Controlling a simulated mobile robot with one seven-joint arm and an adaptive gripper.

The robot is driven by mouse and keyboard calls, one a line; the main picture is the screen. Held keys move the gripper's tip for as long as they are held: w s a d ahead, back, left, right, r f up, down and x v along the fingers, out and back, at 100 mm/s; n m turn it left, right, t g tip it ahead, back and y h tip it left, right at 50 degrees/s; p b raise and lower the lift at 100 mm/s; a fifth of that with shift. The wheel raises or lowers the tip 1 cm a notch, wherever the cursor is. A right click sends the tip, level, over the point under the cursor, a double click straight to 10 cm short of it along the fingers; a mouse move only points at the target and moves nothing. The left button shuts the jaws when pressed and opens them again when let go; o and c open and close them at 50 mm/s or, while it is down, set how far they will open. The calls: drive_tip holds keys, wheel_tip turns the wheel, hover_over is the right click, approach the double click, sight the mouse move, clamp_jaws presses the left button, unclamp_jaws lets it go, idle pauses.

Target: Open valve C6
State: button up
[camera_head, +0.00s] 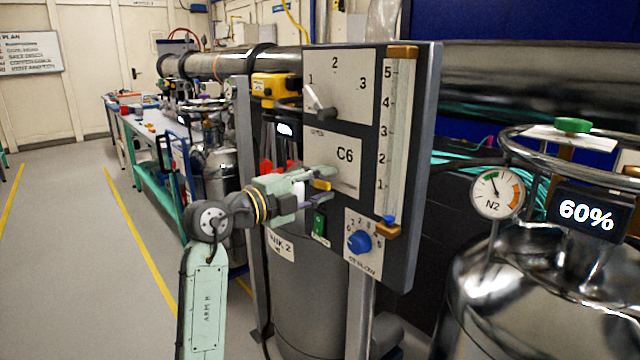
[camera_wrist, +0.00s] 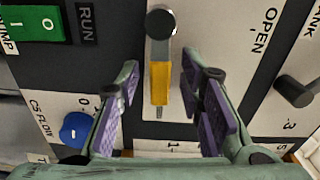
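The C6 plate (camera_head: 345,155) is on the grey upright panel in the head view. Its valve lever has a yellow grip, seen in the head view (camera_head: 322,184) and in the wrist view (camera_wrist: 160,83). In the wrist view the grey pivot is at the top and the lever points down the picture. My gripper (camera_head: 326,187) is at the panel, fingers open with purple pads, also in the wrist view (camera_wrist: 159,70). The yellow grip lies between the fingers, with a visible gap on each side. The word OPEN (camera_wrist: 264,30) is printed right of the lever.
A green rocker switch (camera_head: 319,222) and a blue flow knob (camera_head: 359,241) sit below the lever. A selector handle (camera_head: 320,103) is above it. A shiny dewar (camera_head: 530,290) with an N2 gauge (camera_head: 497,193) stands right. Open floor (camera_head: 70,260) lies left.

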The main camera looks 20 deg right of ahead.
clamp_jaws()
idle(0.3)
idle(0.5)
